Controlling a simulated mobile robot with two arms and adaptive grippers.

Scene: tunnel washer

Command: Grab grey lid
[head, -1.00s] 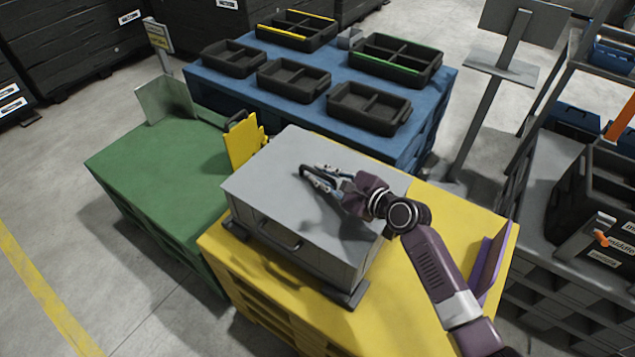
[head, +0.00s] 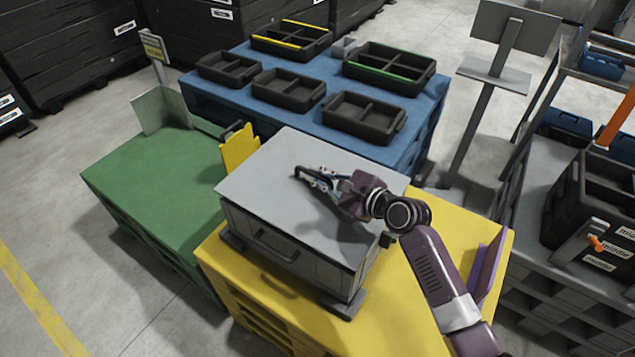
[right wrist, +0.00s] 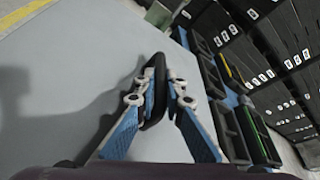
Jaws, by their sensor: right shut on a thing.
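The grey lid (head: 265,175) is a flat, light grey panel over a grey box (head: 320,268) with a dark front handle (head: 275,247). In the head view a dark, shaded band shows under the lid's front edge, so it seems slightly raised off the box. My right gripper (head: 308,174) is over the middle of the lid. In the right wrist view its fingers (right wrist: 156,92) are shut on a black handle (right wrist: 153,85) on the lid (right wrist: 100,50). My left gripper is not in view.
The box stands on a yellow pallet (head: 410,290). A green pallet (head: 150,180) is at left, with a yellow panel (head: 240,148) by the box. Behind, a blue pallet (head: 215,88) carries several black trays. A purple panel (head: 488,265) stands at right.

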